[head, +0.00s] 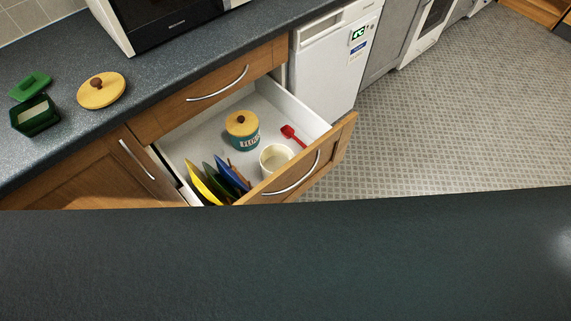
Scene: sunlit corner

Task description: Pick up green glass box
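A dark green box (40,126), which looks like glass, stands open on the counter at the far left of the head view. Something pale shows inside it. Neither of my grippers is in view.
The dark speckled counter (160,75) also holds a round wooden lid (101,91) and a microwave (165,25). Below it, an open drawer (310,120) juts out, holding a teal canister (244,136), a cream cup (275,158), a red scoop (292,134) and coloured plates (205,182).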

